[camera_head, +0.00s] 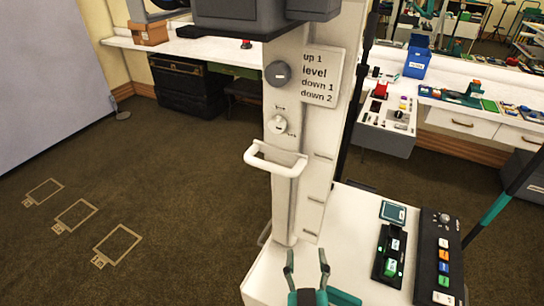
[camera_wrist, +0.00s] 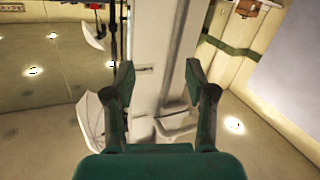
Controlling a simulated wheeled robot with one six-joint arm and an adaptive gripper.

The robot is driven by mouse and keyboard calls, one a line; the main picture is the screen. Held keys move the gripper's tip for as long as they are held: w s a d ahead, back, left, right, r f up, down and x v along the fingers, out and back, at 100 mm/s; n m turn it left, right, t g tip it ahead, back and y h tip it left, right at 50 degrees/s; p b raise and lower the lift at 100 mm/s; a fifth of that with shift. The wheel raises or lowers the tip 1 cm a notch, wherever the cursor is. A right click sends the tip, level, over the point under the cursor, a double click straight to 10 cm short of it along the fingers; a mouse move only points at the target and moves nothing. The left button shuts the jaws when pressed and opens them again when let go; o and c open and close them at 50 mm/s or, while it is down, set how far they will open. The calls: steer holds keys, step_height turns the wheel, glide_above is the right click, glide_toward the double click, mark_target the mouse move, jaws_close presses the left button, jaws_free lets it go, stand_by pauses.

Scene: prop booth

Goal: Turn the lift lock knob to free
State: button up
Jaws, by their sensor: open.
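A white column (camera_head: 285,210) stands in the middle of the head view. A small white knob (camera_head: 277,124) sits on its front, with tiny marks beside it too small to read; it looks like the lift lock knob. I cannot tell its setting. A round grey knob (camera_head: 278,73) is above it and a white bar handle (camera_head: 275,161) below. My gripper (camera_head: 306,260) is open and empty, low in front of the column, apart from the knob. In the wrist view my open fingers (camera_wrist: 159,72) frame the column, with the handle (camera_wrist: 178,124) between them; the knob is not clear there.
A sign (camera_head: 319,78) reads up 1, level, down 1, down 2. A white table (camera_head: 340,220) with a black button panel (camera_head: 437,250) is at lower right. A white bench (camera_head: 205,48) stands behind. The carpet at left is clear, with taped outlines (camera_head: 117,244).

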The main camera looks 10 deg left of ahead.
steer(key=w+a+r+m+t+h, duration=0.1)
steer(key=w+a+r+m, duration=0.1)
steer(key=a+r, duration=0.35)
steer(key=w+a+r+m+h, duration=0.1)
steer(key=a+r+m+h, duration=0.15)
steer(key=r, duration=0.55)
steer(key=m+h, duration=0.3)
steer(key=m, duration=0.4)
glide_toward(276, 127)
steer(key=shift+g, duration=0.4)
steer(key=x, duration=0.8)
steer(key=shift+w+r, duration=0.35)
steer(key=shift+w, duration=0.05)
jaws_close()
